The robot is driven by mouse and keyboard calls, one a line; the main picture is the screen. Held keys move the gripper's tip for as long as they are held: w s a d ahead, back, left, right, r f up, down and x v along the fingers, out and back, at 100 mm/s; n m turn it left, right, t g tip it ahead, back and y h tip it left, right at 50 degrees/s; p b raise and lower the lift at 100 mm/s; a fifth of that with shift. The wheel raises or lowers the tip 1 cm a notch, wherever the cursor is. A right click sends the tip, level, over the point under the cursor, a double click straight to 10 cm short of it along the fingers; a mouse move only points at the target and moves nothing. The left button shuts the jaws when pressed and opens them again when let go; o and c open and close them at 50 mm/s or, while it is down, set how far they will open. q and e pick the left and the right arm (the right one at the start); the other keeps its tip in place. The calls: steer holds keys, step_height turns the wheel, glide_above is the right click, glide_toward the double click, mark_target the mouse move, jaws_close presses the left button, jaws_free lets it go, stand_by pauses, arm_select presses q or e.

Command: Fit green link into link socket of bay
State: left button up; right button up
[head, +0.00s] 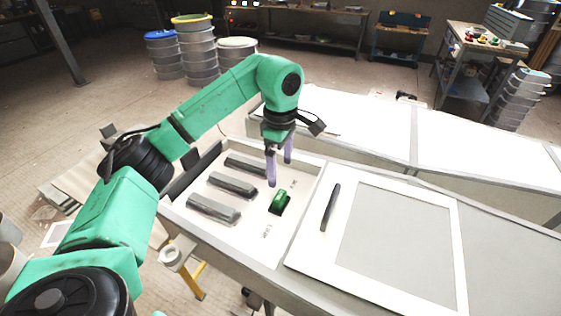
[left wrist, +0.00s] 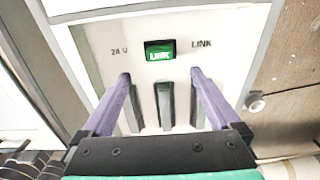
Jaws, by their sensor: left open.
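The green link (head: 279,199) sits at the dark link socket (head: 284,209) in the white bay (head: 262,246). In the left wrist view the link (left wrist: 159,56) lies level within the dark socket outline, between the printed words "24 V" and "LINK". I cannot tell how deep it sits. My left gripper (head: 279,172) is open and empty, its purple fingers pointing down above the link and apart from it. In the left wrist view the fingertips (left wrist: 160,76) are spread wide, with the link beyond them. My right gripper is not in view.
Several dark grey bars, one of them here (head: 233,184), lie in the bay left of the link. A white-framed panel (head: 303,249) with a black handle (head: 330,207) lies to the right. Long white moulds (head: 458,140) stand behind. The bay has raised walls.

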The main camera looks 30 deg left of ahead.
arm_select(q)
step_height(320, 180, up, 3)
steer(key=shift+r, duration=0.1)
stand_by(0.5)
